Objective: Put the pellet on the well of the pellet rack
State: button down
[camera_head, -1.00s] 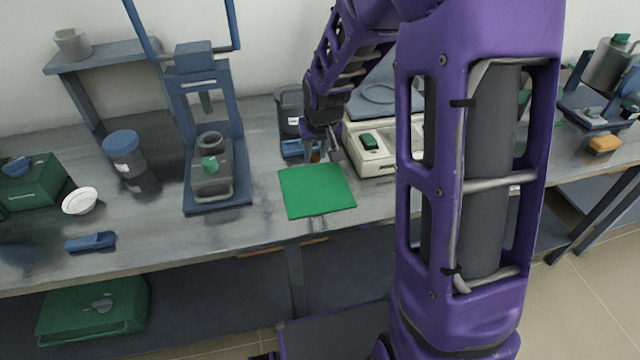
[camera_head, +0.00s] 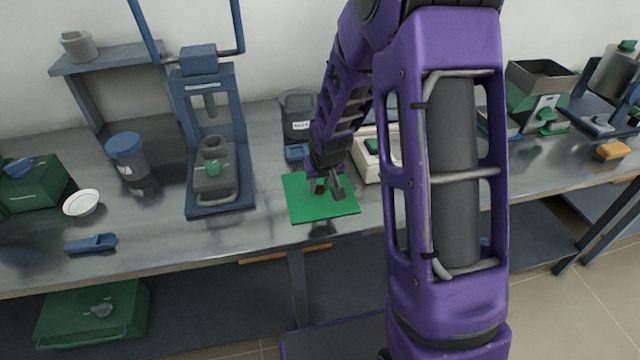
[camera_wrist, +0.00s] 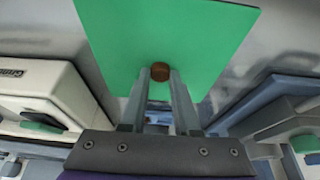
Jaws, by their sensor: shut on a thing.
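The pellet (camera_wrist: 160,71) is a small brown disc between my fingertips in the wrist view. My gripper (camera_wrist: 160,80) is shut on it. In the head view my gripper (camera_head: 328,187) is over the flat green square (camera_head: 308,208) on the bench, with the brown pellet (camera_head: 319,185) at its fingers. I cannot tell its exact height above the green square. I cannot make out a rack with a well for certain. A small blue block (camera_head: 295,152) lies behind the green square, partly hidden by my arm.
A blue press (camera_head: 210,90) stands left of the green square. A white scale (camera_head: 368,168) stands to its right, partly behind my arm. A dark container (camera_head: 297,115) stands behind. A white dish (camera_head: 82,203) and blue scoop (camera_head: 90,243) lie at left.

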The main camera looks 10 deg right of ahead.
jog(key=c, duration=0.6)
grip_release()
jog(key=shift+c, duration=0.2)
